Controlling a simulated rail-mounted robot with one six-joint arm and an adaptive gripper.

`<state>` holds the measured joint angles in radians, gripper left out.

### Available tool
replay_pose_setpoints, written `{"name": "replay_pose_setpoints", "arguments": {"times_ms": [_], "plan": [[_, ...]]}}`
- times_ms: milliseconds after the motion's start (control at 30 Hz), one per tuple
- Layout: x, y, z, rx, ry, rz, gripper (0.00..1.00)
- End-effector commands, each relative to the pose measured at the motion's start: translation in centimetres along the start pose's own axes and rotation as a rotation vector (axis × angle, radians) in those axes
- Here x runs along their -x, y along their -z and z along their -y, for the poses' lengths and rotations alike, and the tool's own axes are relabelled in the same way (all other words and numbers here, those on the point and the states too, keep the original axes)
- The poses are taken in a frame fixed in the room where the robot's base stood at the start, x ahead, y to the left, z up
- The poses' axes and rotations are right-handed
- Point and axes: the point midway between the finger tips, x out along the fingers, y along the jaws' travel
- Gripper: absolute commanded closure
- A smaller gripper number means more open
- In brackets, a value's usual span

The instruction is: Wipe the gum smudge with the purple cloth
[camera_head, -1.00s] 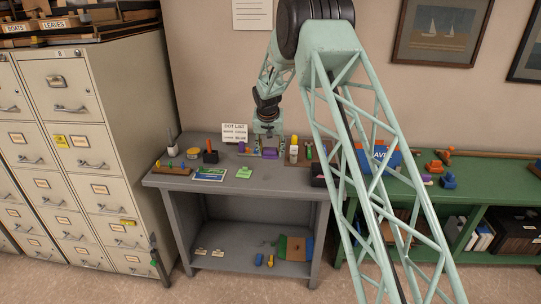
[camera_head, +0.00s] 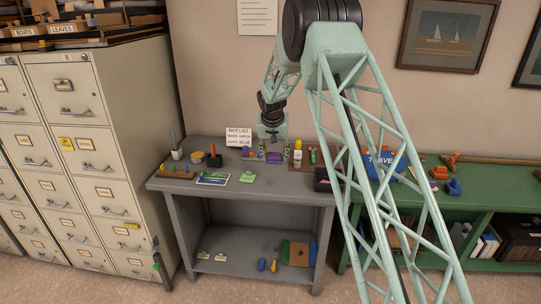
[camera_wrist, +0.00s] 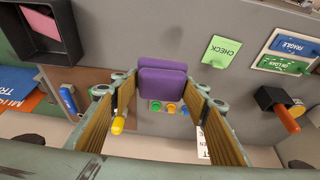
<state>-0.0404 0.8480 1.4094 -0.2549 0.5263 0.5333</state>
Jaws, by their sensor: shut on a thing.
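The purple cloth (camera_wrist: 162,82) is a thick folded pad between the two fingers of my gripper (camera_wrist: 156,92) in the wrist view. My gripper (camera_head: 272,148) is shut on it, low over the back of the grey table (camera_head: 240,185). The cloth (camera_head: 274,157) also shows small under the gripper in the head view. Whether the cloth touches the tabletop is not clear.
A green CHECK note (camera_wrist: 221,51), a dark open box (camera_wrist: 48,30) and an orange-handled stamp (camera_wrist: 285,117) are around the gripper. A yellow-tipped bottle (camera_head: 298,155) stands just right of it. The sign (camera_head: 238,137) stands behind.

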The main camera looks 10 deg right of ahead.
Motion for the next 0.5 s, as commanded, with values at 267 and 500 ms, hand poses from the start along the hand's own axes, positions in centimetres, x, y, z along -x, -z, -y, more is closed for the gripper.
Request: {"name": "replay_pose_setpoints", "arguments": {"times_ms": [267,500], "plan": [[3.0,-2.1,-0.9,-0.001,-0.002,-0.003,0.66],[6.4,-5.2,-2.2,-0.002,-0.005,-0.003,0.66]]}}
